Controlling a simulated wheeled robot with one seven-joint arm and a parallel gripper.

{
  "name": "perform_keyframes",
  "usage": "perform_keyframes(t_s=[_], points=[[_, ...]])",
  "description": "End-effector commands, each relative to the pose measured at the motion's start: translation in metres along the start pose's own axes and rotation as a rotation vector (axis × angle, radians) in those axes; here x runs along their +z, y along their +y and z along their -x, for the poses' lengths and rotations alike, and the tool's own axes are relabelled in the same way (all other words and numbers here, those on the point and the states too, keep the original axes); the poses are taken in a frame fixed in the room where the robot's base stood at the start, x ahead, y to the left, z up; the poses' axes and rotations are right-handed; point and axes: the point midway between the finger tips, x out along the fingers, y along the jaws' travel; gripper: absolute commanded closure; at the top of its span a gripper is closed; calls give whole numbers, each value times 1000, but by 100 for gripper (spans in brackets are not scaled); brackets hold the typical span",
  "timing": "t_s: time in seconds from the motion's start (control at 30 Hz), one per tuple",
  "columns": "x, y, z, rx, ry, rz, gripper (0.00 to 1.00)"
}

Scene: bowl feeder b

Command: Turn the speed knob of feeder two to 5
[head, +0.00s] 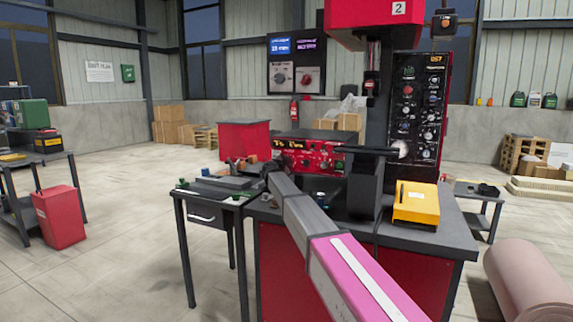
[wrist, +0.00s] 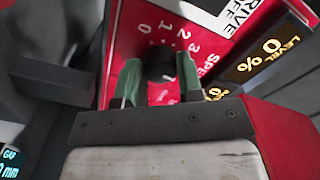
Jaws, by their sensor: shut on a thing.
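In the wrist view the speed knob (wrist: 159,66) is a dark round knob on a red panel (wrist: 215,50), with white scale numbers around it, among them 0, 1, 2 and 3. The panel appears turned in this view, with part of the word SPEED beside the scale. My gripper (wrist: 159,82) has its two green fingers on either side of the knob, shut on it. I cannot make out the knob's pointer or its setting. In the head view my arm reaches toward a red control panel (head: 308,158) on the bench; the fingers are not clear there.
The wrist view shows a level display (wrist: 268,54) reading 0 % and a DRIVE OFF label. A yellow box (head: 416,203) lies on the bench. The floor at left is partly clear.

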Motion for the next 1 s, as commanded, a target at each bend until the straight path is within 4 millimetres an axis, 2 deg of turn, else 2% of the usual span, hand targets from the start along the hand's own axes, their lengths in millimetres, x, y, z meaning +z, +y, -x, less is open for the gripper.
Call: perform_keyframes(t_s=[0.67, 0.7, 0.77, 1.0], points=[[0, 1, 1, 2, -1, -62, 90], [0, 1, 1, 2, -1, -62, 56], [0, 1, 1, 2, -1, -62, 40], [0, 0, 0, 1, 0, -61, 40]])
